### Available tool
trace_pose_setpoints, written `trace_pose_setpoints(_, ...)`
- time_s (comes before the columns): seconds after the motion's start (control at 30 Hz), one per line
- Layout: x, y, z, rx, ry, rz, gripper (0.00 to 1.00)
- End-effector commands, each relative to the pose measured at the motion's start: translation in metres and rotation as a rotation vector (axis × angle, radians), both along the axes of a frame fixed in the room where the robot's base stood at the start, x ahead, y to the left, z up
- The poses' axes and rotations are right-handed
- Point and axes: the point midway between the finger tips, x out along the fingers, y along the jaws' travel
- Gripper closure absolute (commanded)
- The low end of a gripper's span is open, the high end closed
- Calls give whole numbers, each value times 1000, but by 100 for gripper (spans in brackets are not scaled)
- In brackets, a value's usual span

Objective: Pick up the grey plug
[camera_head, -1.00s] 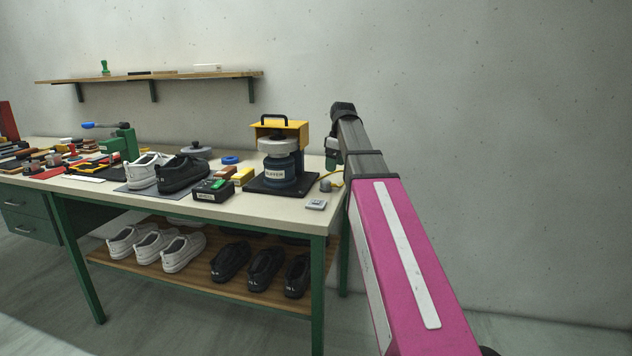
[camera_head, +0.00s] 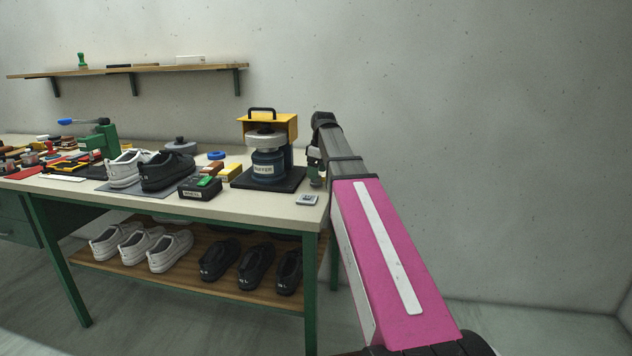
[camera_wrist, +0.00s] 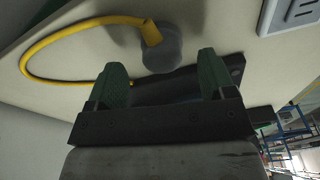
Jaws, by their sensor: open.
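In the wrist view the grey plug (camera_wrist: 161,50) lies on the cream tabletop, with a yellow cord (camera_wrist: 84,25) joined to it and looping to the left. My gripper (camera_wrist: 163,72) is open, its two green fingers pointing toward the plug, which sits just beyond and between the fingertips. The gap between the fingers is empty. In the head view my gripper (camera_head: 315,166) is partly seen at the right end of the table, beside the buffer machine. The plug is hidden there behind my arm.
The grey socket plate (camera_head: 307,200) lies near the table's front right corner and shows in the wrist view (camera_wrist: 291,14). The buffer machine (camera_head: 268,165) on its black base stands left of my gripper. Shoes (camera_head: 168,171) and a black box (camera_head: 199,189) stand farther left.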

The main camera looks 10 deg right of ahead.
Motion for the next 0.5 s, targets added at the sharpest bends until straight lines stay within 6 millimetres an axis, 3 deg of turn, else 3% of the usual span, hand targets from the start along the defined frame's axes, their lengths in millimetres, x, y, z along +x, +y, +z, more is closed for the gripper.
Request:
trace_pose_setpoints(0.2,1,5,-28,0,0,0,24)
trace_pose_setpoints(0.47,1,5,-31,-1,-1,0,24)
trace_pose_setpoints(0.5,1,5,-31,-1,-1,0,33)
